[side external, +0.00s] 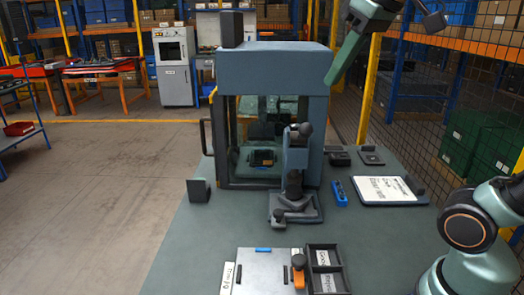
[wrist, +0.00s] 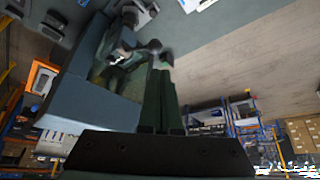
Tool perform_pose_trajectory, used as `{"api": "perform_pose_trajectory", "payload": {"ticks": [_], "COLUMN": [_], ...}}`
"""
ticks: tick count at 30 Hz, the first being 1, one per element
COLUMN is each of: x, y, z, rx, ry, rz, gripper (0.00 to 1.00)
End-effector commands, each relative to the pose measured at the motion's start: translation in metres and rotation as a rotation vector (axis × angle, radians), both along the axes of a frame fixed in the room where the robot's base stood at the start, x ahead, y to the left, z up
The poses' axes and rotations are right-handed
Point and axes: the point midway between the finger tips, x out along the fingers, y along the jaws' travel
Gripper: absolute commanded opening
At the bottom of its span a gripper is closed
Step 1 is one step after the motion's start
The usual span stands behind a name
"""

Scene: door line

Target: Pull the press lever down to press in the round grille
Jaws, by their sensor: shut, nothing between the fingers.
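The press (side external: 296,165) is a grey-blue upright column on a base plate, on the green table in front of the cabinet. Its lever has a dark round knob (side external: 305,129) at the top of the column, and the lever looks raised. The round grille cannot be made out clearly; the press base is small and dark. My gripper (side external: 332,82) is high at the upper right of the cabinet, pointing down and left, well above and apart from the lever. In the wrist view its green fingers (wrist: 160,72) are together and empty, with the press (wrist: 124,48) beyond them.
The cabinet (side external: 272,70) stands right behind the press, close to my gripper. A blue item (side external: 338,193) and a white sheet (side external: 385,188) lie to the right. A plate (side external: 262,276) and a dark divided tray (side external: 326,262) lie in front.

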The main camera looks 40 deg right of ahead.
Motion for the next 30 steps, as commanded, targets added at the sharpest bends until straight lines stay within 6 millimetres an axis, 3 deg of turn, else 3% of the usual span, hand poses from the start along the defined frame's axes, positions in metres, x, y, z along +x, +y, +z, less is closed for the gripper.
{"api": "perform_pose_trajectory", "payload": {"ticks": [3,8,18,30], "x": [0.001,0.001,0.045,0.068], "y": [0.000,0.000,-0.032,-0.055], "z": [0.032,0.069,0.071,0.065], "rx": [0.000,0.000,0.202,0.308], "ry": [-0.002,-0.001,0.110,0.161], "rz": [0.000,0.000,-0.524,-0.850], "gripper": [0.00,0.00,0.00,0.00]}}
